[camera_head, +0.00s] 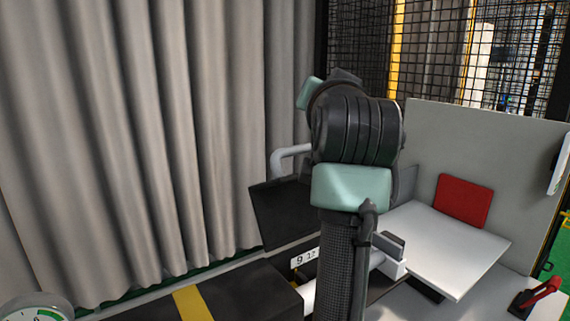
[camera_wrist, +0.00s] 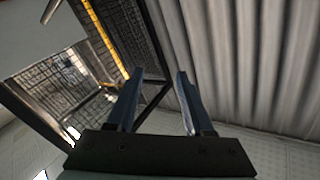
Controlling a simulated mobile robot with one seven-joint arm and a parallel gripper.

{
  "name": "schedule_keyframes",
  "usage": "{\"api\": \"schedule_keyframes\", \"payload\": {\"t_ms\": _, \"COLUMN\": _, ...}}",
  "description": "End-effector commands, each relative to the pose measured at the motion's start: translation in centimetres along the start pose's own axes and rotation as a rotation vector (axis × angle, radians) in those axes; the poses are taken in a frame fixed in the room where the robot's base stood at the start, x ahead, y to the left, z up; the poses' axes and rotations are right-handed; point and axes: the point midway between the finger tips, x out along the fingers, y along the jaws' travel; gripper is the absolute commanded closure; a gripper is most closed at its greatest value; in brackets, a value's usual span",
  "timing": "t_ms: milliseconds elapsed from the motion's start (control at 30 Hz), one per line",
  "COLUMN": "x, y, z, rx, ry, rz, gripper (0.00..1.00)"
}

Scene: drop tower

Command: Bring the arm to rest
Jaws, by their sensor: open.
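My gripper (camera_wrist: 158,85) shows in the wrist view with its two dark fingers apart and nothing between them. Beyond the fingers are the grey curtain and a black mesh fence. In the head view my arm stands raised in the middle of the picture, with dark links and pale green covers. The gripper itself cannot be made out there.
A grey curtain (camera_head: 130,130) hangs on the left. Behind my arm are a white table (camera_head: 450,250), a red pad (camera_head: 463,201), a grey panel (camera_head: 480,150) and a mesh fence (camera_head: 360,50). A red-handled device (camera_head: 537,297) stands at lower right, a round gauge (camera_head: 38,308) at lower left.

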Motion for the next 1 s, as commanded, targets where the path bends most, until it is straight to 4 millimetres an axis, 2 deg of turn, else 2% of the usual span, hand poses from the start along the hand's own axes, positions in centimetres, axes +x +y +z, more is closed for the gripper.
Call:
{"api": "schedule_keyframes", "payload": {"t_ms": 33, "x": -1.5, "y": -0.4, "z": 0.6, "rx": -0.04, "ry": 0.058, "rz": -0.023, "gripper": 0.48}}
{"api": "schedule_keyframes", "payload": {"t_ms": 167, "x": -5.7, "y": -1.9, "z": 0.3, "rx": -0.139, "ry": 0.217, "rz": -0.077, "gripper": 0.48}}
{"api": "schedule_keyframes", "payload": {"t_ms": 500, "x": -20.2, "y": -5.3, "z": -0.2, "rx": -0.348, "ry": 0.621, "rz": -0.173, "gripper": 0.48}}
{"api": "schedule_keyframes", "payload": {"t_ms": 600, "x": -23.6, "y": -5.8, "z": -0.4, "rx": -0.382, "ry": 0.701, "rz": -0.183, "gripper": 0.48}}
{"api": "schedule_keyframes", "payload": {"t_ms": 700, "x": -25.6, "y": -6.1, "z": -0.5, "rx": -0.401, "ry": 0.75, "rz": -0.187, "gripper": 0.48}}
{"api": "schedule_keyframes", "payload": {"t_ms": 767, "x": -26.2, "y": -6.2, "z": -0.6, "rx": -0.407, "ry": 0.765, "rz": -0.188, "gripper": 0.48}}
{"api": "schedule_keyframes", "payload": {"t_ms": 1000, "x": -26.5, "y": -6.2, "z": -0.7, "rx": -0.409, "ry": 0.772, "rz": -0.189, "gripper": 0.48}}
